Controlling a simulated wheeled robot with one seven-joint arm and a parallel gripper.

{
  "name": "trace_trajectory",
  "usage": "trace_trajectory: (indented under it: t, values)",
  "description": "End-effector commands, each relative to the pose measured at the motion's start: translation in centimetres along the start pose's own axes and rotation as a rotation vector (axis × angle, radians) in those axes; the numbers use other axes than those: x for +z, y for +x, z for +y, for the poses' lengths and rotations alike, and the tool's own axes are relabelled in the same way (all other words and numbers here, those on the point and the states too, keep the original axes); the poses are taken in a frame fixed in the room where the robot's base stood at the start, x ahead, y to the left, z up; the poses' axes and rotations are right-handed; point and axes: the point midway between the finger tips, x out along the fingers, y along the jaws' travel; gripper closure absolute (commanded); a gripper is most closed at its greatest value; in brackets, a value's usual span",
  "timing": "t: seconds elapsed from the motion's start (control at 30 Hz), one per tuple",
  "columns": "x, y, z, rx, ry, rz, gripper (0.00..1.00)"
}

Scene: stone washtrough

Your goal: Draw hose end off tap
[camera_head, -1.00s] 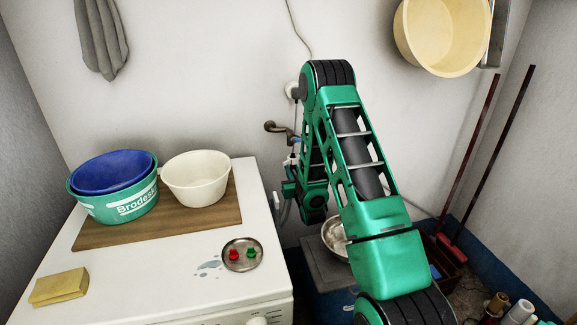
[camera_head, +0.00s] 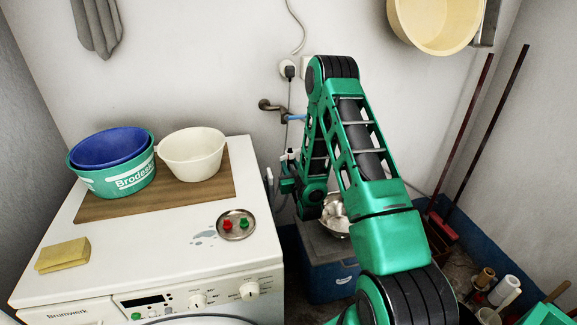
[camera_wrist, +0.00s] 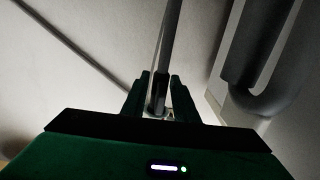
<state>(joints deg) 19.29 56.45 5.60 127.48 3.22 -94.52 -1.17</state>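The brass tap (camera_head: 270,105) sticks out of the back wall above and behind the washing machine's right edge, with a blue part (camera_head: 294,118) at its right. My gripper (camera_head: 288,170) is low and left of my folded arm, below the tap and apart from it. A small red and white piece shows at its top. In the wrist view, my gripper's fingers (camera_wrist: 160,92) are close together on a grey hose (camera_wrist: 169,35), which runs up between them. The hose end itself is not clearly visible.
The washing machine (camera_head: 150,235) stands left of my gripper, bearing tubs, a sponge and a small dish. A socket with a plug (camera_head: 289,72) is above the tap. A blue cool box (camera_head: 325,275) with a metal bowl (camera_head: 335,225) stands below. A grey pipe bend (camera_wrist: 262,95) is near.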

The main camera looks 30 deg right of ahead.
Motion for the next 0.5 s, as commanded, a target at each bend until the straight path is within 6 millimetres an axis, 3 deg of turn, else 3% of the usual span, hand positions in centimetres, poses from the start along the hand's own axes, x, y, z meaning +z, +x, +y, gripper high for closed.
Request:
trace_trajectory:
  t: [0.23, 0.5]
  values:
    - [0.1, -1.6, 0.0, -0.001, -0.001, -0.003, 0.73]
    - [0.2, -6.7, -0.1, -0.001, -0.001, -0.005, 0.73]
